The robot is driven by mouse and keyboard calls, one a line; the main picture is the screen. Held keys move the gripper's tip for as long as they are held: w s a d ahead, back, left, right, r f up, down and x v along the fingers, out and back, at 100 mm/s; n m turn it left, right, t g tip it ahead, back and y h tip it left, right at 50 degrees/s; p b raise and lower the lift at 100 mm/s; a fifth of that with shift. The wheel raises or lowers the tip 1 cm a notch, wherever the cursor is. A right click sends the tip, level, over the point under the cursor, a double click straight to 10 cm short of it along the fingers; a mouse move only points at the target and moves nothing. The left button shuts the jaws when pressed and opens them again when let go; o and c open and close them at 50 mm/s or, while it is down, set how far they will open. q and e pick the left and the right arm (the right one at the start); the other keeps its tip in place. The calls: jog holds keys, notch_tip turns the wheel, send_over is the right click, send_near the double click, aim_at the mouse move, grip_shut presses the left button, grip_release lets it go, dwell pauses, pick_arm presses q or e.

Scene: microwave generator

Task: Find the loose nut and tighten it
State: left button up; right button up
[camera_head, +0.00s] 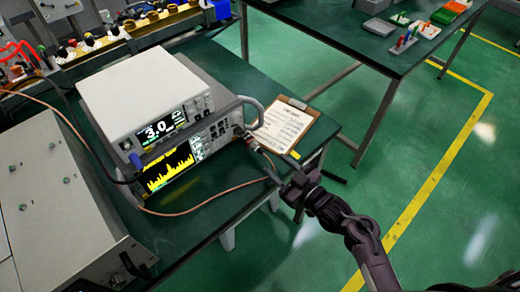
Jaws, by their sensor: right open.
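A stacked pair of bench instruments stands on the dark green table. The upper white unit (150,88) displays "3.0", and the lower unit's screen (168,172) shows a yellow spectrum trace. Connectors (246,138) sit at the right end of the lower unit's front. A copper-coloured cable (205,211) loops along the table in front of the units toward my right gripper. I cannot make out any single nut or whether one is loose. My right gripper (292,178) is open near the table edge, just right of and below those connectors. My left gripper is out of view.
A clipboard (285,126) with a printed sheet lies right of the instruments. A large grey metal box (55,205) fills the left. Another table (340,28) with small parts and trays stands at the back right. The green floor (440,130) at right is clear.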

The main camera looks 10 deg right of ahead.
aim_at(263, 154)
jog(key=shift+w+a+r+y, duration=0.2)
jog(key=shift+a+r+y, duration=0.05)
jog(key=shift+y, duration=0.05)
jog(key=p+x, duration=0.1)
jog(key=x, duration=0.6)
jog(key=shift+w, duration=0.1)
jog(key=c, duration=1)
jog(key=shift+r+m+p, duration=0.25)
jog(key=shift+m+p, duration=0.45)
jog(key=shift+m, duration=0.4)
jog(key=shift+m+p, duration=0.3)
jog(key=shift+m, duration=0.4)
jog(key=shift+f+m+p, duration=0.25)
jog(key=shift+m+p, duration=0.05)
jog(key=shift+m, duration=0.7)
